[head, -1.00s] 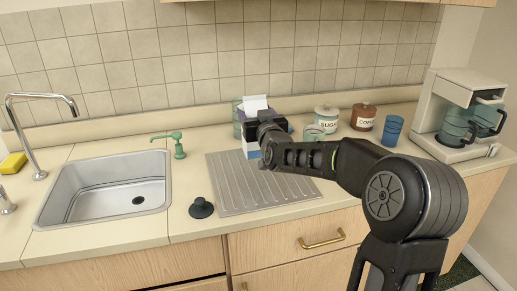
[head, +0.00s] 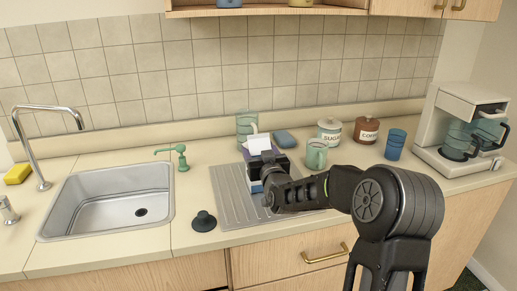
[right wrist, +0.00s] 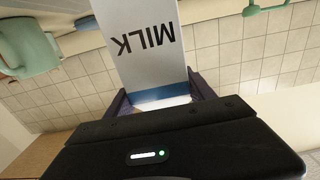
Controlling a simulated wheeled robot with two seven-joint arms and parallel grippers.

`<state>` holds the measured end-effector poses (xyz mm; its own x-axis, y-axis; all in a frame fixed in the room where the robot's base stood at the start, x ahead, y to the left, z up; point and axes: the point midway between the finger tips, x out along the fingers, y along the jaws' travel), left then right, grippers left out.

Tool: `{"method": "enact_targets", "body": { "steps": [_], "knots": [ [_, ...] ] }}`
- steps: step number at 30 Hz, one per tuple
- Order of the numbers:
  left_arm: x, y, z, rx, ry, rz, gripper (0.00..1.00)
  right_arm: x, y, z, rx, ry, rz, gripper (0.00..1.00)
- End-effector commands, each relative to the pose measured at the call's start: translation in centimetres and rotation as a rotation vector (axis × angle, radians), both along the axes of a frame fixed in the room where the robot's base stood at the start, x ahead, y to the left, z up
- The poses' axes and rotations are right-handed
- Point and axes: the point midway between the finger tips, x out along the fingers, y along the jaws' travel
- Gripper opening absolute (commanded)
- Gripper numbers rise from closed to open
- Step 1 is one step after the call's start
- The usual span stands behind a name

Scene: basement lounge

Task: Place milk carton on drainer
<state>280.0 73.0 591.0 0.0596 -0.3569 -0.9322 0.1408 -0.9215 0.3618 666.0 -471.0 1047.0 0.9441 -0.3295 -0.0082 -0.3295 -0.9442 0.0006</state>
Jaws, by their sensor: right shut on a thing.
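The milk carton (head: 257,144) is white with a blue band, and its upper part shows above my right gripper (head: 268,162). In the right wrist view the carton (right wrist: 150,45) shows the word MILK upside down, between the jaws of the gripper (right wrist: 160,97). The right gripper is shut on the carton. In the head view the carton looks upright over the back part of the grey ribbed drainer (head: 231,208). The gripper and arm hide much of its lower part, so I cannot tell whether it touches the drainer. My left gripper is not in view.
A green mug (head: 316,155) stands right of the drainer. A clear glass (head: 246,124) and a blue item (head: 284,138) are behind it. A dark plug (head: 204,221) and the sink (head: 108,200) lie left. Canisters, a blue cup (head: 395,144) and a coffee maker (head: 465,130) stand right.

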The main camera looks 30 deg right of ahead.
Motion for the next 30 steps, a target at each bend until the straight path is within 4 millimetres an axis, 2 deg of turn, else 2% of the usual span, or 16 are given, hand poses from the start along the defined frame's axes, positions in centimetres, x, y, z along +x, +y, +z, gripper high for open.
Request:
{"method": "enact_targets", "body": {
  "steps": [9,10,12,18,30],
  "knots": [
    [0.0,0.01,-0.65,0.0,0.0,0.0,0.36,0.01,0.02,-0.34,-0.001,-0.002,0.0,0.0],
    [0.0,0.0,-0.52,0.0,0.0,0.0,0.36,0.01,0.02,-0.21,-0.001,-0.002,0.0,0.64],
    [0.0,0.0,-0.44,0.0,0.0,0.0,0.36,0.01,0.02,-0.16,0.0,-0.001,0.0,0.7],
    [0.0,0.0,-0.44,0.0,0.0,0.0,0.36,0.01,0.02,-0.18,0.0,-0.001,0.0,0.84],
    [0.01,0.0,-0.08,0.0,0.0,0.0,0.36,-0.3,0.11,0.09,0.0,0.0,0.0,0.84]
  ]
}}
